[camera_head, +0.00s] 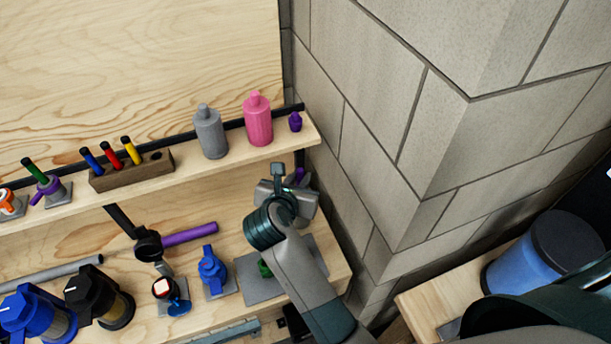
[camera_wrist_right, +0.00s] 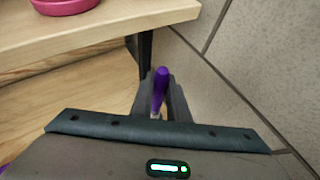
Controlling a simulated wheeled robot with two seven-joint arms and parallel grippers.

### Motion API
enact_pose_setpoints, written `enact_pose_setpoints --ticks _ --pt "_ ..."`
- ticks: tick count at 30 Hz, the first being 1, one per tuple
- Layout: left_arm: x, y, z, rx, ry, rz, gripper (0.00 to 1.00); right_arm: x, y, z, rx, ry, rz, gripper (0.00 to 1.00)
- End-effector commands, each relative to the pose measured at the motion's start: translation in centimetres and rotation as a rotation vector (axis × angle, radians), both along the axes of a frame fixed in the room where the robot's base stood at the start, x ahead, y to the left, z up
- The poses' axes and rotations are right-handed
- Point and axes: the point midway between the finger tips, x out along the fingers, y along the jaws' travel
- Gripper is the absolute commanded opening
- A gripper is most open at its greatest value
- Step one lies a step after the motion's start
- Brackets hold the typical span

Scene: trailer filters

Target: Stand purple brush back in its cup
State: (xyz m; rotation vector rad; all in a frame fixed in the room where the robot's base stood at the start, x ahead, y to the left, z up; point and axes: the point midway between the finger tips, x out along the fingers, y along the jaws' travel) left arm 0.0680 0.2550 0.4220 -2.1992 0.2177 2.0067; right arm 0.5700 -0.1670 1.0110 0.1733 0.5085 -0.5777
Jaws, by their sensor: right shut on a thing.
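The purple brush (camera_wrist_right: 160,88) shows in the right wrist view as a slim purple handle between my right gripper's fingers (camera_wrist_right: 160,108). My right gripper is shut on it, below the upper shelf's right end. In the head view the right gripper (camera_head: 297,184) hides most of the brush, and only a bit of purple (camera_head: 299,174) shows beside the fingers. The brush's lower end is hidden in both views. I cannot tell which thing is its cup. My left gripper is not in view.
The upper shelf (camera_head: 211,167) bears a grey bottle (camera_head: 210,133), a pink bottle (camera_head: 257,119), a small purple piece (camera_head: 295,122) and a marker block (camera_head: 132,171). Below, a purple rod (camera_head: 189,235) lies by a black ring (camera_head: 148,246). A stone wall (camera_head: 376,150) stands close on the right.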

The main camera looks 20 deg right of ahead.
Motion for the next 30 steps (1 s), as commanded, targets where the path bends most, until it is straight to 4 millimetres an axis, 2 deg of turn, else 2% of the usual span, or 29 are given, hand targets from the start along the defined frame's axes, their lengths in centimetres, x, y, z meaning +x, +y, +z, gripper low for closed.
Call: enact_pose_setpoints --ticks 17,23,30 --pt "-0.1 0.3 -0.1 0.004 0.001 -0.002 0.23 0.0 0.2 -0.2 0.003 0.003 -0.001 0.00" --pt "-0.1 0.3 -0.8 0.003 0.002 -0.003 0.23 0.0 0.2 -1.1 0.001 0.004 0.000 0.00" --pt "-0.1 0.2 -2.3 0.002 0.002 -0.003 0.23 0.0 0.2 -3.1 0.002 0.003 0.000 0.00"
